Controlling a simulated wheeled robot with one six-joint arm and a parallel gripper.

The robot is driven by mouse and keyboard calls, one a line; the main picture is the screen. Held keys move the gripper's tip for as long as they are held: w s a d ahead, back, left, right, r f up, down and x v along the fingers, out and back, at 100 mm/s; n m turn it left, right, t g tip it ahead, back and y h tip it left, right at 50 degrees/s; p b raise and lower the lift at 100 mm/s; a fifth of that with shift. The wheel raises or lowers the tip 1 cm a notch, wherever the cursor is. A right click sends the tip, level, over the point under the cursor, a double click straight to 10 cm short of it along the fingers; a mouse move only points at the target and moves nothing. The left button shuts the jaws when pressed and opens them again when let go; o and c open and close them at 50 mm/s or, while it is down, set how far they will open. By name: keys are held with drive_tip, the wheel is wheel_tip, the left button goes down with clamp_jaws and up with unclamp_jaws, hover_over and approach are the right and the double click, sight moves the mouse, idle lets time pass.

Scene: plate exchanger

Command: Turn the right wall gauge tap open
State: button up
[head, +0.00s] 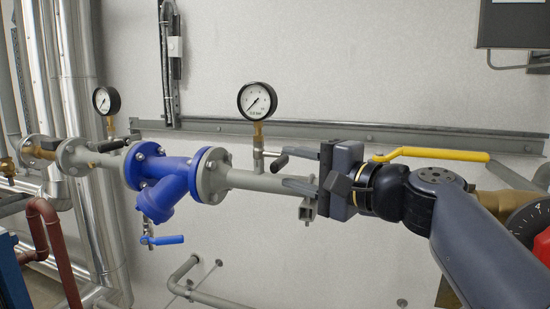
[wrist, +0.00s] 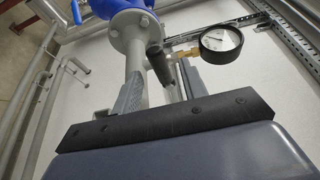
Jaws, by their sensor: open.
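The right wall gauge (head: 257,101) is a round white dial with a black rim on a brass stem above the grey pipe. Its tap has a black lever handle (head: 281,161), sticking out toward my gripper. The gauge also shows in the wrist view (wrist: 221,39). My gripper (head: 277,168) is open, its fingers pointing left at the tap. In the wrist view the black handle (wrist: 157,62) lies between the two grey fingers, with gaps visible at its sides. I cannot tell whether either finger touches it.
A blue strainer (head: 165,180) with flanges sits left of the tap. A second gauge (head: 106,100) stands farther left. A yellow lever (head: 432,154) is behind my wrist at the right. A grey wall rail (head: 400,136) runs behind the pipe. The wall above is mostly clear.

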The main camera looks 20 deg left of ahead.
sight(283, 165)
drive_tip(key=p+x, duration=0.1)
drive_tip(key=x, duration=0.5)
drive_tip(key=shift+c, duration=0.3)
clamp_jaws()
